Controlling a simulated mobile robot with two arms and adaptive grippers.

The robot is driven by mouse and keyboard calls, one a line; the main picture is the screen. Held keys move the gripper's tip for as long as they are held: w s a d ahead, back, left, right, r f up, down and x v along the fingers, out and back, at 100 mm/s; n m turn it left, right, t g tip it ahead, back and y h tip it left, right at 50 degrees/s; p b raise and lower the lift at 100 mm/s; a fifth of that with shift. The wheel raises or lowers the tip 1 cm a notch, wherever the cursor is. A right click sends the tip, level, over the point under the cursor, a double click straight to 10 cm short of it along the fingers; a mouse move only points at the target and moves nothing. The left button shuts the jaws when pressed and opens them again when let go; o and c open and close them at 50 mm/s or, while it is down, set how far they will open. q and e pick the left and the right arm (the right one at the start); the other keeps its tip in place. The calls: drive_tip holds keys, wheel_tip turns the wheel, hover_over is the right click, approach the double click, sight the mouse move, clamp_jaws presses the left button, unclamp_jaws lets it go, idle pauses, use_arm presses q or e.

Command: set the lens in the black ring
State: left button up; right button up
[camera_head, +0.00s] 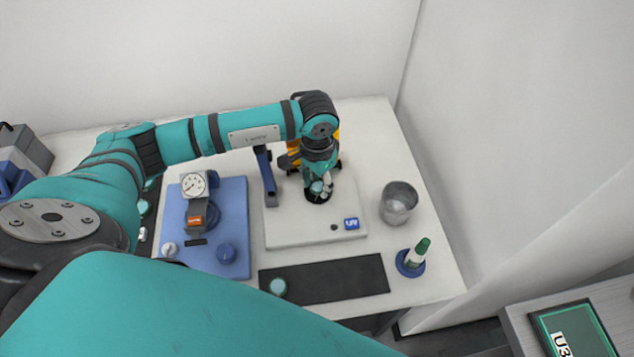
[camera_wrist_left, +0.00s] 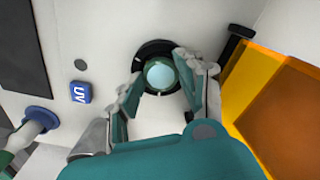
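The black ring (camera_head: 318,198) lies on the white plate (camera_head: 290,236). It also shows in the left wrist view (camera_wrist_left: 148,49). A round pale teal lens (camera_wrist_left: 160,73) appears inside the ring's outline there. My left gripper (camera_wrist_left: 160,70) points down over the ring, its fingertips on either side of the lens and seemingly against its rim. In the head view the gripper (camera_head: 321,186) partly covers the lens and ring. I cannot tell whether the lens rests in the ring or is just above it. My right gripper is not in view.
A similar lens (camera_head: 278,287) sits on a dark mat (camera_head: 330,279) in front. An orange panel (camera_wrist_left: 283,100) stands close beside the gripper.

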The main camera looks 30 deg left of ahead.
use_arm(q)
drive_tip(key=o, duration=0.5)
drive_tip(key=shift+s+d+f, duration=0.15)
drive_tip(key=shift+s+f, duration=0.1)
drive_tip(key=shift+f, duration=0.5)
drive_tip(key=shift+w+r, duration=0.15)
drive_tip(key=shift+r, duration=2.05)
drive_tip(key=shift+w+r, duration=0.1)
drive_tip(key=shift+r, duration=2.1)
